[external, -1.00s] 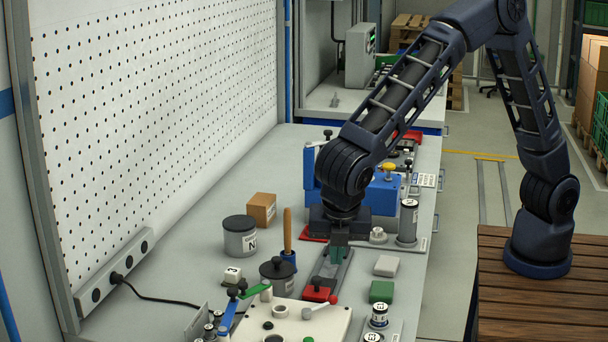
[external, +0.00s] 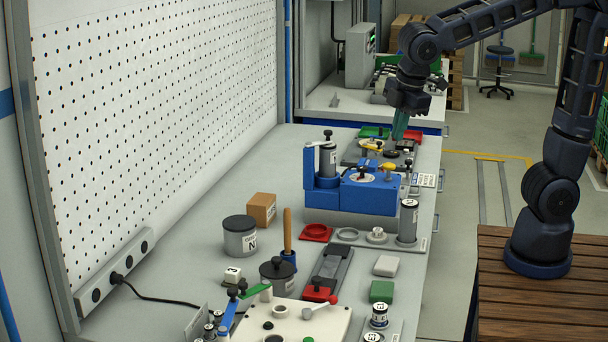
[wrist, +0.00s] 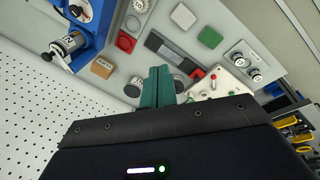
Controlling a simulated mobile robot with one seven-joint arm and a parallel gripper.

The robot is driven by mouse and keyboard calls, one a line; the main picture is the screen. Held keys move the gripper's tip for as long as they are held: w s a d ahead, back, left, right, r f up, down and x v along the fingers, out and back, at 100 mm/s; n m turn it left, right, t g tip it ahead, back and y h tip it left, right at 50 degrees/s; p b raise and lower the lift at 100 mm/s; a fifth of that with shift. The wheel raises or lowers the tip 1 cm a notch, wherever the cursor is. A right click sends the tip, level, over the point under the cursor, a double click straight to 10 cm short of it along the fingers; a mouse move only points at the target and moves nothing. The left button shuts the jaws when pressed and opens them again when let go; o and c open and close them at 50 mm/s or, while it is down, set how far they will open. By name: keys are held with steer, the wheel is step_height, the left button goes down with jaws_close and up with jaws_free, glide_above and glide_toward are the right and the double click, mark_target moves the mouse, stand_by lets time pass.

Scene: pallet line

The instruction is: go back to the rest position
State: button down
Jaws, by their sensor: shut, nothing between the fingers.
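My gripper (external: 400,124) has green fingers held together with nothing between them. In the external view it hangs over the far part of the bench, beyond the blue machine (external: 368,192) and close above a dark round piece (external: 390,154). I cannot tell whether the fingertips touch anything there. The wrist view shows the green fingers (wrist: 160,85) side by side, with the bench in the background.
The blue machine holds a grey cylinder (external: 327,160). Nearer stand a black-lidded can (external: 239,237), a cardboard box (external: 262,208), a wooden-handled tool (external: 287,232) and a dark clamp rail (external: 332,264). A white pegboard (external: 150,110) bounds the left side. A wooden platform (external: 540,300) is at right.

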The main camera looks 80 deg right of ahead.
steer(key=s+d+m+t+y, duration=0.1)
steer(key=s+d+m+t, duration=0.1)
steer(key=s+d+m, duration=0.7)
steer(key=s+d, duration=0.5)
steer(key=s, duration=0.2)
steer(key=shift+s+f, duration=0.15)
steer(key=shift+s, duration=0.1)
stand_by(1.7)
